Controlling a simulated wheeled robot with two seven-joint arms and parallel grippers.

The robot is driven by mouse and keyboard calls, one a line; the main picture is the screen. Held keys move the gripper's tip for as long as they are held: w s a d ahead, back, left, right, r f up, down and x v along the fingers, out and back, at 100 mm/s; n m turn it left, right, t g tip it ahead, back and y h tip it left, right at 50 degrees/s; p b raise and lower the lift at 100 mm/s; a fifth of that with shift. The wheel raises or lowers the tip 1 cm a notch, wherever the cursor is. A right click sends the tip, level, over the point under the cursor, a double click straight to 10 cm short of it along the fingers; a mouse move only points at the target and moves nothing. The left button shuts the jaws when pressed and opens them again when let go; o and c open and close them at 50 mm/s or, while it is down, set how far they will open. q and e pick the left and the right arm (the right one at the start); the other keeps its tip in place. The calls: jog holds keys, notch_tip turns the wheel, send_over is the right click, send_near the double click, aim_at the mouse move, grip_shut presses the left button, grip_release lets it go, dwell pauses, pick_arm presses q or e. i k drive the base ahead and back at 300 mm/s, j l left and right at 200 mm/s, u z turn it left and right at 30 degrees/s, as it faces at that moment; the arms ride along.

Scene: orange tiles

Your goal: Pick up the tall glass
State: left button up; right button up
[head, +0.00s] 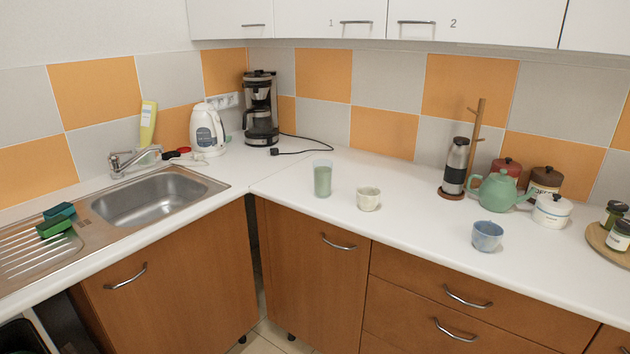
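The tall glass (322,179) is a greenish, see-through tumbler. It stands upright on the white counter, near the inner corner and left of a short pale cup. Nothing covers it in the head view. Neither of my grippers shows in this view, so nothing is seen touching the glass.
The pale cup (368,199) stands close to the right of the glass, and a blue cup (487,236) is further right. A teapot (497,191) and canisters stand at the back right. A sink (150,196) is at left. The white counter (420,215) is clear between the cups.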

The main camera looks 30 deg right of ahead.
aim_at(322, 169)
jog(key=u, duration=1.75)
jog(key=z, duration=2.7)
jog(key=i+l, duration=0.2)
jog(key=i+l+u, duration=0.45)
jog(key=i+l, duration=0.15)
jog(key=l, duration=0.2)
jog(key=i+l+u, duration=0.25)
jog(key=l, duration=0.2)
jog(key=u, duration=0.45)
